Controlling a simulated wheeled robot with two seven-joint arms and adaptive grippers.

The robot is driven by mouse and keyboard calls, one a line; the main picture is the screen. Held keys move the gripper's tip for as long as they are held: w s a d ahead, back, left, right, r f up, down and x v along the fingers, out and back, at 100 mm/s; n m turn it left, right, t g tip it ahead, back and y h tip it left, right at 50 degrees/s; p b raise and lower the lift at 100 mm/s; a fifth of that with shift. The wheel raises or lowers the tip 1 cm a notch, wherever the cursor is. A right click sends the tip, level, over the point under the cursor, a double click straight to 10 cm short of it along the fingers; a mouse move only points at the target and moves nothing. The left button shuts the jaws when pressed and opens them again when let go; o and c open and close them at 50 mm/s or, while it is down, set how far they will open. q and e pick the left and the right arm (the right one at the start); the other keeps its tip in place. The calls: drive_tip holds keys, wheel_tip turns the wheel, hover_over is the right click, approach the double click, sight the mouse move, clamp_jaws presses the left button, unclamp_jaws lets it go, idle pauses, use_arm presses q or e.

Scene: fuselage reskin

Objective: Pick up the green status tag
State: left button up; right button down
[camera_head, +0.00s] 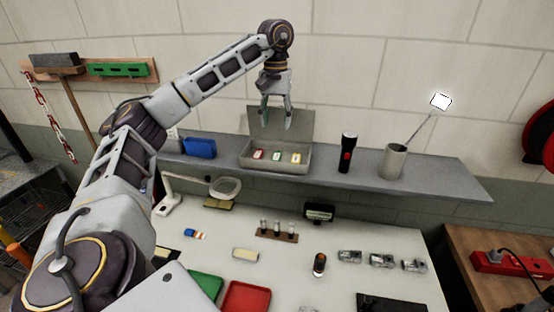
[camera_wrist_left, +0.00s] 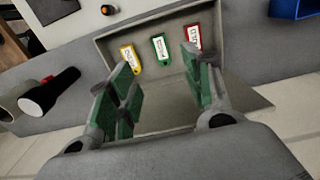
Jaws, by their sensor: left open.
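The green status tag (camera_head: 276,156) lies in an open grey box (camera_head: 250,162) on the shelf, between a red tag (camera_head: 259,154) and a yellow tag (camera_head: 296,158). In the left wrist view the green tag (camera_wrist_left: 161,48) lies between the yellow tag (camera_wrist_left: 130,58) and the red tag (camera_wrist_left: 193,38). My left gripper (camera_head: 276,120) is open and empty above the box, in front of its raised lid. In the left wrist view its fingers (camera_wrist_left: 160,85) are spread, with the green tag beyond the gap between them. My right gripper is not in view.
On the shelf (camera_head: 440,180), a blue bin (camera_head: 200,147) stands left of the box; a black flashlight (camera_head: 347,152) and a grey cup (camera_head: 393,161) holding a stick stand right. Below, a white workbench holds a magnifier lamp (camera_head: 224,188) and small parts.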

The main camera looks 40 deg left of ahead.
use_arm(q)
drive_tip(key=f, duration=0.2)
drive_tip(key=b, duration=0.3)
hover_over(276, 157)
drive_tip(key=shift+f, duration=2.5)
drive_tip(key=shift+f+b, duration=1)
drive_tip(key=shift+f, duration=1.75)
drive_tip(key=c, duration=0.9)
